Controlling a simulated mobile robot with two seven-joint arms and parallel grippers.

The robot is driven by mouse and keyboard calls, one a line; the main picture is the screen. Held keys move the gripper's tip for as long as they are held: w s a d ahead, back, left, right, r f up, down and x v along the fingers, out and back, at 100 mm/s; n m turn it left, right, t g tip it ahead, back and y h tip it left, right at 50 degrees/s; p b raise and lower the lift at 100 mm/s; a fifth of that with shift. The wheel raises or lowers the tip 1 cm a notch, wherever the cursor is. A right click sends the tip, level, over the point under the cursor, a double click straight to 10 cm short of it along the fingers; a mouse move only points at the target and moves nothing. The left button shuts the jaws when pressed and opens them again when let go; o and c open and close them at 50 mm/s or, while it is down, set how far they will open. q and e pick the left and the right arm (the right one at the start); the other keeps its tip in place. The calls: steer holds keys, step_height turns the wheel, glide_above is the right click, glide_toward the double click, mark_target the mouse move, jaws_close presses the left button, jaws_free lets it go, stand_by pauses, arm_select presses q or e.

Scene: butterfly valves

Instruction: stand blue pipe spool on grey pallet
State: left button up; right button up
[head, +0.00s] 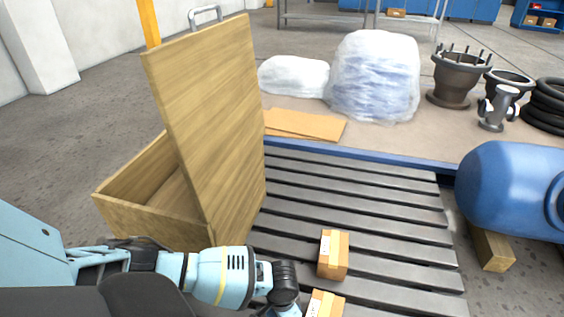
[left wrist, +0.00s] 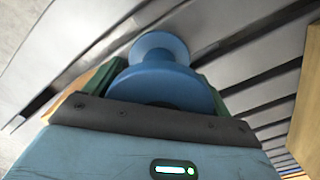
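The blue pipe spool (left wrist: 165,78) shows in the left wrist view, with a wide near flange and a smaller round far flange. My left gripper (left wrist: 155,88) has a green-lined finger on each side of the spool and appears shut on it. The grey pallet (head: 390,228) lies in the middle of the head view; its slats (left wrist: 240,55) show behind the spool. I cannot tell whether the spool touches them. In the head view my left arm reaches over the pallet's near left part; its fingers and the spool are out of frame. My right gripper is in neither view.
Two cardboard boxes (head: 333,255) (head: 325,303) sit on the pallet's near part. A wooden crate (head: 150,205) with a raised lid (head: 210,125) stands at left. A large blue vessel (head: 510,190) lies at right on a wooden block (head: 492,250). The pallet's far slats are clear.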

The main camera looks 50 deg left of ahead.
arm_select(q)
steer(key=shift+r, duration=0.1)
steer(key=shift+r, duration=0.35)
step_height(320, 180, up, 10)
steer(key=p, duration=0.5)
steer(key=shift+r+p, duration=0.15)
steer(key=shift+p, duration=0.15)
steer(key=shift+r, duration=0.5)
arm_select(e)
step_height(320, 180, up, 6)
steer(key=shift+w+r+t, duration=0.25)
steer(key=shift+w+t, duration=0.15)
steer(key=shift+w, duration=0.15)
arm_select(q)
steer(key=shift+s+r+p, duration=0.1)
steer(key=shift+p, duration=0.25)
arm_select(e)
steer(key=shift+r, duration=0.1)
